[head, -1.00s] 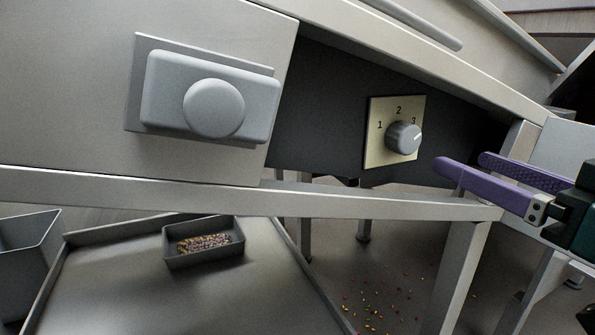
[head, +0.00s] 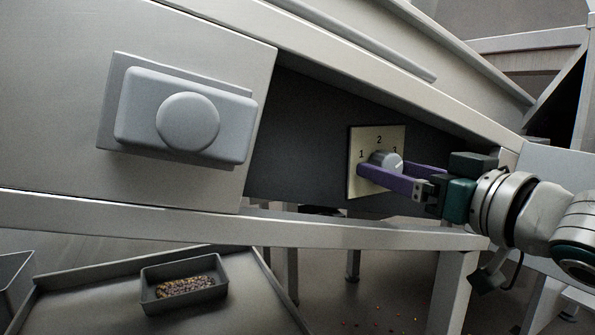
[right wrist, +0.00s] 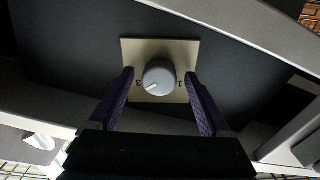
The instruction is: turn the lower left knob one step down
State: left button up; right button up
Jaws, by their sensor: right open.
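The round grey knob (head: 385,159) sits on a beige plate (head: 356,183) marked 1, 2 and 3, on a dark recessed panel. Its white mark points toward the 3. My right gripper (head: 388,169) is open, its purple fingers around the knob; the near finger hides the knob's lower part. In the right wrist view, the knob (right wrist: 159,76) lies between the two fingertips, with a gap on each side, and its plate (right wrist: 160,46) appears upside down. My left gripper is not in view.
A large grey box with a round button (head: 188,122) is on the panel to the left. A metal beam (head: 330,232) runs below the knob. A small bin of candy (head: 200,268) stands in a tray (head: 80,284) underneath. A sloping rail passes above.

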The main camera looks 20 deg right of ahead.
grip_shut()
dwell(0.7)
